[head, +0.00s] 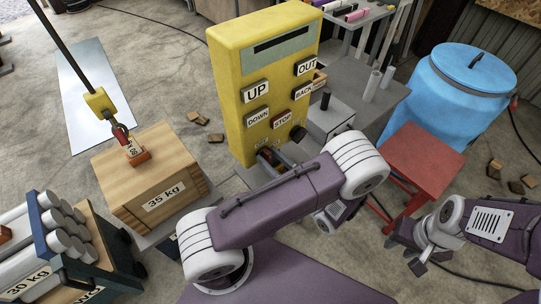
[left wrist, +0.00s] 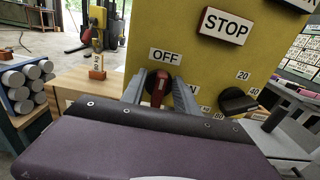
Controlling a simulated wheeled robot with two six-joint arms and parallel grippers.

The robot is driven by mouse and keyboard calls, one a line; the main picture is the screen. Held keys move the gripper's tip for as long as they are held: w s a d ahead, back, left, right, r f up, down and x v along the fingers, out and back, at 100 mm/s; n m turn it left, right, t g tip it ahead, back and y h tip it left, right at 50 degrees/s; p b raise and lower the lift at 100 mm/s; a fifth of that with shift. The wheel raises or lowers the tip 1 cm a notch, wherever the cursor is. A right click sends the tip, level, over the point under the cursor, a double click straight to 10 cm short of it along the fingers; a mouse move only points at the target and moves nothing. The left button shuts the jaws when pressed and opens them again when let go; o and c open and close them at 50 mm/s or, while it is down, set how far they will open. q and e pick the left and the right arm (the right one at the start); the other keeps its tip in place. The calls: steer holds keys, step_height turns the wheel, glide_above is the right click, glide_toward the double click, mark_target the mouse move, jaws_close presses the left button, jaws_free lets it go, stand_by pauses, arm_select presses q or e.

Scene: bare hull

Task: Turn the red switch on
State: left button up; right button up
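The yellow control box (head: 262,85) stands in the middle of the head view. Its red switch (left wrist: 159,88) shows in the left wrist view, just below the OFF label (left wrist: 165,56). A second label to its lower right is mostly hidden; only an N shows. My left gripper (head: 272,162) is at the lower front of the box. In the left wrist view its fingers (left wrist: 158,92) stand open on either side of the red switch; I cannot tell if they touch it. My right gripper (head: 418,262) is at the lower right, away from the box, its opening unclear.
Above the switch are the STOP button (left wrist: 226,27) and, to the right, a black knob (left wrist: 237,100). A red stool (head: 425,165) and blue barrel (head: 460,90) stand right.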

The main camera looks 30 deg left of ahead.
arm_select(q)
steer(key=shift+d, duration=0.1)
jaws_close()
steer(key=m+p, duration=0.1)
steer(key=m, duration=0.1)
steer(key=shift+w+r+m+p, duration=0.15)
steer(key=shift+w+m+p, duration=0.05)
steer(key=shift+m+p, duration=0.2)
steer(key=m+p, duration=0.1)
steer(key=m, duration=0.4)
steer(key=f+m+p, duration=0.1)
steer(key=m, duration=0.4)
steer(key=w+m+p, duration=0.1)
steer(key=m, duration=0.4)
steer(key=shift+d+f, duration=0.25)
steer(key=shift+f, duration=0.05)
steer(key=shift+m, duration=0.3)
